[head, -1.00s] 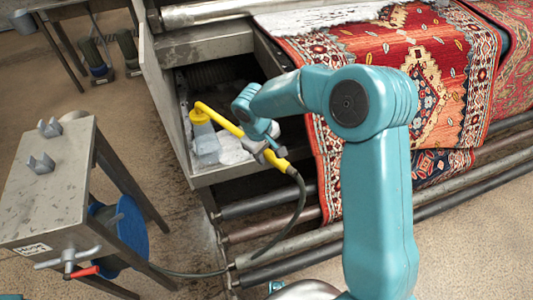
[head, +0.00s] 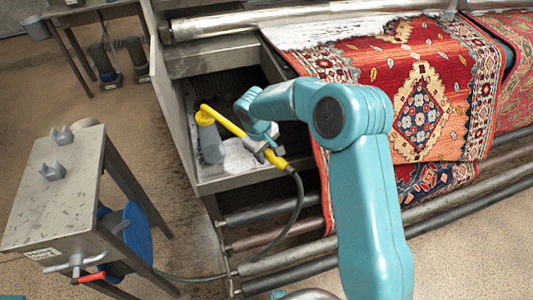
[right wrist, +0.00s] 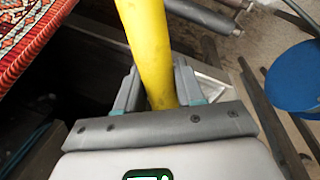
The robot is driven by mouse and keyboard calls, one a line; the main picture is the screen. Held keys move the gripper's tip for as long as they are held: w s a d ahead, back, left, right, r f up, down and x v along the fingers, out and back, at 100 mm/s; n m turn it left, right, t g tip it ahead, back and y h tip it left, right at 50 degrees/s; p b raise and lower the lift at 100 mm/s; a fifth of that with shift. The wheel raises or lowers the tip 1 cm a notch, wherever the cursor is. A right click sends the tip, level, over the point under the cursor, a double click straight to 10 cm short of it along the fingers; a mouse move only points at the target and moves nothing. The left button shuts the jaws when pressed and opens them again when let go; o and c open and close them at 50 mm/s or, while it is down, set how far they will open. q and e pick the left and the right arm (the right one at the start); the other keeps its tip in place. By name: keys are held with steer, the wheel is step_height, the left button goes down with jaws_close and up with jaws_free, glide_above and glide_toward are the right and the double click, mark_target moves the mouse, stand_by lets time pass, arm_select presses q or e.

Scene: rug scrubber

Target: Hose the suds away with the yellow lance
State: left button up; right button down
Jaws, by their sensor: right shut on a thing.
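The yellow lance (head: 224,121) is in my right gripper (head: 264,148), which is shut around it near its hose end. It shows in the right wrist view (right wrist: 148,45), running up from between the fingers. Its bent nozzle (head: 205,117) points down over an open metal tray (head: 225,183) under the machine. A pale grey, cone-like spray (head: 212,146) shows below the nozzle. White suds (head: 240,160) lie in the tray to the right of the spray, partly hidden behind the lance and gripper. My left gripper is not in view.
A black hose (head: 297,205) loops from the lance to a blue reel (head: 125,230) on a metal stand (head: 55,190) with a red-handled valve (head: 92,277). A patterned rug (head: 415,110) with a white band at its top hangs right of the tray. Rollers (head: 300,262) run below.

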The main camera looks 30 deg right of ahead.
mark_target(278, 167)
steer(key=shift+w+d+p, duration=0.25)
steer(key=shift+w+p, duration=0.2)
steer(key=shift+w, duration=0.45)
steer(key=shift+w+d+p, duration=0.25)
steer(key=shift+w+p, duration=0.2)
steer(key=shift+w, duration=0.45)
steer(key=shift+w, duration=0.1)
steer(key=s+a+f+m+b, duration=0.1)
steer(key=s+a+m+b, duration=0.2)
steer(key=s, duration=1.5)
steer(key=shift+w+d+r+p, duration=0.25)
steer(key=shift+w+p, duration=0.4)
steer(key=shift+w, duration=0.55)
steer(key=shift+w+d+r+p, duration=0.15)
steer(key=shift+w+d+p, duration=0.4)
steer(key=shift+w, duration=0.7)
steer(key=shift+w+d+r+p, duration=0.2)
steer(key=shift+w+p, duration=0.6)
steer(key=shift+w, duration=0.4)
steer(key=w+d+p, duration=0.1)
steer(key=w+d, duration=0.1)
steer(key=w, duration=0.5)
steer(key=shift+p, duration=0.35)
